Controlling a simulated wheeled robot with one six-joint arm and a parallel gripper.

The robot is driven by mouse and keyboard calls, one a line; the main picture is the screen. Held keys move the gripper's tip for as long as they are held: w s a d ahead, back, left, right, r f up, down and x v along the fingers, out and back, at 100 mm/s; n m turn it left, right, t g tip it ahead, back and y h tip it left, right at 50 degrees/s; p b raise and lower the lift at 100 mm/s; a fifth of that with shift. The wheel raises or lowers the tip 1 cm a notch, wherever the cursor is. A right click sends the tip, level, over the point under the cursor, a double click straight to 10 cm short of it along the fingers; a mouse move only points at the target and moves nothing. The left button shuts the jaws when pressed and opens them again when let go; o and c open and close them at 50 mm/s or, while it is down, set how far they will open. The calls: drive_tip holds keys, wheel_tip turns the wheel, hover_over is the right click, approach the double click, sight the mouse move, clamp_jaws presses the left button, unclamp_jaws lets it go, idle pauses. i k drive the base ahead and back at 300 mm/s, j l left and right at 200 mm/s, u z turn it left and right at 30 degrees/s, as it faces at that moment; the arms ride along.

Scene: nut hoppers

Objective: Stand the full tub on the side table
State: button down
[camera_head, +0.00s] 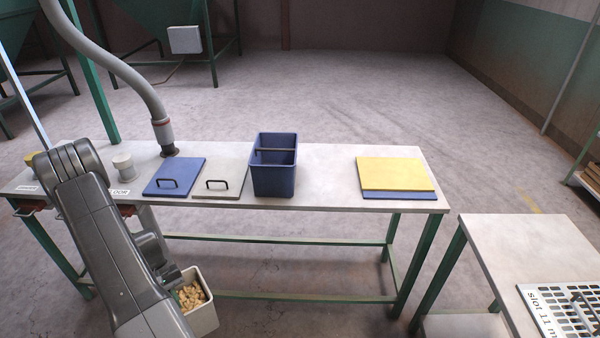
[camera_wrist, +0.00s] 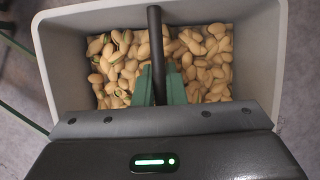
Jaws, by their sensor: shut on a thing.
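A pale grey tub (camera_head: 205,320) full of tan nuts hangs in front of the long bench, at the lower left of the head view. In the wrist view the tub (camera_wrist: 268,50) fills most of the picture, with its nuts well below the rim and a dark bar handle across its middle. My gripper (camera_wrist: 161,92) is shut on that handle, with green fingers on both sides. In the head view my arm partly hides the tub. A separate pale-topped table (camera_head: 500,235) stands at the lower right, its left part bare.
The long bench (camera_head: 325,190) carries a blue tub (camera_head: 273,180), a blue lid (camera_head: 172,176), a grey lid (camera_head: 222,177) and yellow and blue panels (camera_head: 395,173). A white grate (camera_head: 560,312) lies on the right table. A gap separates bench and table.

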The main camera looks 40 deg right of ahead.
sight(325, 181)
drive_tip(key=z, duration=1.05)
drive_tip(key=i+j, duration=0.05)
